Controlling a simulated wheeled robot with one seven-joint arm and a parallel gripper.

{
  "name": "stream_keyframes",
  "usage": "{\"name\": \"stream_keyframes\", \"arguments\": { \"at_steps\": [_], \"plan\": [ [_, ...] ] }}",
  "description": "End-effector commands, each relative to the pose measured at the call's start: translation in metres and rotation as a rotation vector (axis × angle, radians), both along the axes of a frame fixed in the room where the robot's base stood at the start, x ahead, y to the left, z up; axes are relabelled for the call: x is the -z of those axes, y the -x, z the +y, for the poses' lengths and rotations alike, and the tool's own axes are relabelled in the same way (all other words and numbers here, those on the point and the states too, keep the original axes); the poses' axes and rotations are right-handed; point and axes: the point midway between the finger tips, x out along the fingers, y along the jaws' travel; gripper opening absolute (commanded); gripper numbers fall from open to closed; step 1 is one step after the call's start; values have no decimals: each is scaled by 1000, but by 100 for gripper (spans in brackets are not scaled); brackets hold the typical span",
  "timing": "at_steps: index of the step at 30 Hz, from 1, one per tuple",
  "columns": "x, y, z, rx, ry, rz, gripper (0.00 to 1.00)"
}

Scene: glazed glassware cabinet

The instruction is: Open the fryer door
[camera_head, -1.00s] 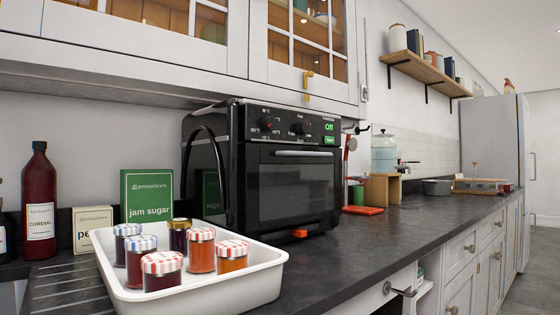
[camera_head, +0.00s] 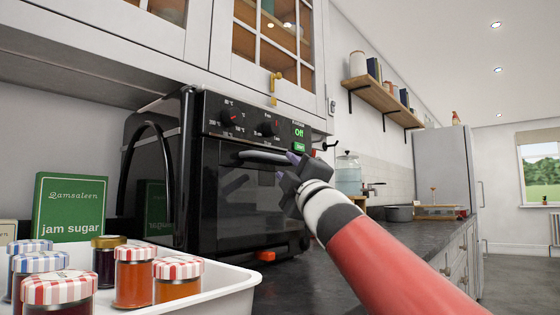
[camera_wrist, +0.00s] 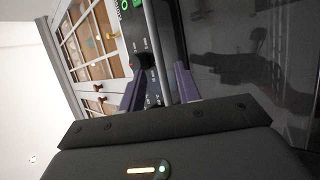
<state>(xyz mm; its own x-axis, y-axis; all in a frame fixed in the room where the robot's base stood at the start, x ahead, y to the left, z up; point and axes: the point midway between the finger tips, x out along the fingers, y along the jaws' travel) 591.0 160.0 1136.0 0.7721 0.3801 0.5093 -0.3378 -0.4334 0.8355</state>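The fryer is a black oven-like appliance (camera_head: 215,115) on the counter, with knobs and a green "Off" display above a dark glass door (camera_head: 235,205). The door looks shut. Its bar handle (camera_head: 258,156) runs along the top of the door. My gripper (camera_head: 285,168) is at the right end of the handle. In the wrist view my gripper (camera_wrist: 158,64) has its two purple fingers apart, and the handle bar (camera_wrist: 152,30) passes between them. No contact between fingers and bar can be made out.
A white tray (camera_head: 232,280) with several jam jars stands in front left of the fryer. A green jam sugar box (camera_head: 68,218) is behind it. Wall cabinets with a brass latch (camera_head: 274,88) hang above. The dark counter (camera_head: 305,278) extends right.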

Motion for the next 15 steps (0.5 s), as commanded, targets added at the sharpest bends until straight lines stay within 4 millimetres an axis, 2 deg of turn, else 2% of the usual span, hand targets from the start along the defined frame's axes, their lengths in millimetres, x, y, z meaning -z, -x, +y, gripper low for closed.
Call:
{"name": "stream_keyframes", "arguments": {
  "at_steps": [1, 6, 15],
  "plan": [
    [-8, -8, 4, -2, 0, 2, 33],
    [-20, -27, 13, -2, -2, 2, 33],
    [-24, -36, 18, 0, -2, 2, 33]
  ]
}}
